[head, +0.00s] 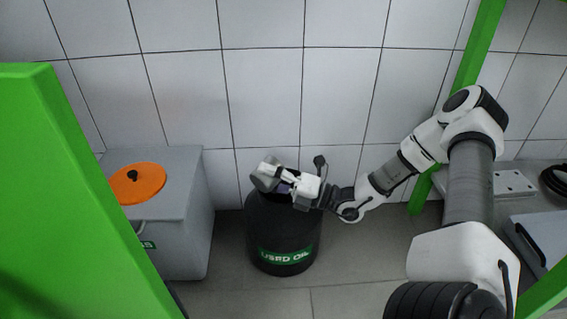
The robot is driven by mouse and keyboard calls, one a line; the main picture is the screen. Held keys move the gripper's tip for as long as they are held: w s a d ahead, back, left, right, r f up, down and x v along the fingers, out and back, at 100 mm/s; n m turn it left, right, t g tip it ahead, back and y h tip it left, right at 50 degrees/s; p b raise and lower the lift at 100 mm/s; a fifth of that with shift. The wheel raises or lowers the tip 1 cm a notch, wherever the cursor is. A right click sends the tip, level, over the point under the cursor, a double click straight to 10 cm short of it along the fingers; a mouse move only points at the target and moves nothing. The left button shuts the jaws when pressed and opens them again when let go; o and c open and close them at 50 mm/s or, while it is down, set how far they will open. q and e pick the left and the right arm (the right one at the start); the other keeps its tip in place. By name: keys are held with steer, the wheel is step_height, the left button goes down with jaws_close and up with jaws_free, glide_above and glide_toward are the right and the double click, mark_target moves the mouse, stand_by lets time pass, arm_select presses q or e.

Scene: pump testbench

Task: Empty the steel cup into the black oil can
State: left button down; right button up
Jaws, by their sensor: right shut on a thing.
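The black oil can (270,234) stands on the floor against the tiled wall and carries a green "USED OIL" label. My right gripper (287,187) is over the can's top and is shut on the steel cup (266,174). The cup is tilted over the left part of the can's top. The gripper covers part of the cup, and I cannot see its contents or any stream. The can's opening shows only as a small dark patch under the cup. My left gripper is not in view.
A grey bin (183,214) with an orange round lid (137,183) stands left of the can. A green post (60,190) fills the left foreground. Floor in front of the can is clear.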

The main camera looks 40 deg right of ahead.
steer(key=shift+d+r+m+t, duration=0.2)
steer(key=shift+d+m+t, duration=0.1)
steer(key=shift+m, duration=0.3)
steer(key=shift+a+r+m, duration=0.15)
steer(key=shift+m, duration=0.35)
steer(key=shift+t, duration=0.3)
